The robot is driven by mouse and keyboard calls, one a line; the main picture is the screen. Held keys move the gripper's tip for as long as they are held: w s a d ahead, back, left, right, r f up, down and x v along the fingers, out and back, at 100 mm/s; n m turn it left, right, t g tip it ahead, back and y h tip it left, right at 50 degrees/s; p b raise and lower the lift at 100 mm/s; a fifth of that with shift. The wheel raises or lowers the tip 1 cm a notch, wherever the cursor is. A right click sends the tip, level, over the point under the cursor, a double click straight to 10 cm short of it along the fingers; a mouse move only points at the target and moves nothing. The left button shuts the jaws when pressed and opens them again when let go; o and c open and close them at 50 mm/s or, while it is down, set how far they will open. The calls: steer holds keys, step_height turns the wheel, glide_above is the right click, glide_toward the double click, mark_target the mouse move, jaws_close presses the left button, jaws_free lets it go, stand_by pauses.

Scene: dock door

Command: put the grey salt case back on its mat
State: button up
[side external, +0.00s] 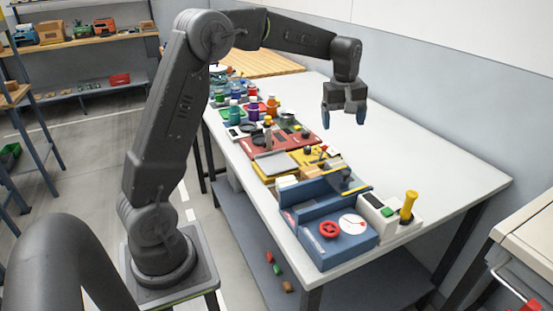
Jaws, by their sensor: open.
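My gripper (343,116) hangs above the white table, pointing down, with its two blue-tipped fingers apart and nothing between them. It is well above the tabletop, over its middle, behind and to the right of the crowded row of items. A flat light-grey piece (274,162) lies in that row beside yellow panels; I cannot tell whether it is the salt case. I cannot make out the mat for certain among the small, crowded things.
A blue unit (337,246) with a red knob and white dial stands at the near end. Beside it is a white block (376,213) near a yellow handle (408,205). Bottles (272,106) crowd the far end. The white tabletop (430,165) is clear on the right.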

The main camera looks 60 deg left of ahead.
steer(key=s+d+r+m+t, duration=0.1)
steer(key=s+d+r+m, duration=0.2)
steer(key=s+d+r, duration=0.3)
steer(key=s+d+f+m+t, duration=0.1)
steer(key=s+d+m, duration=0.3)
steer(key=s, duration=0.7)
steer(key=s+d+f+m+t, duration=0.2)
steer(key=s+d+m, duration=0.2)
steer(key=s+m, duration=0.3)
steer(key=s, duration=0.4)
steer(key=shift+s+f, duration=0.15)
steer(key=shift+f, duration=0.05)
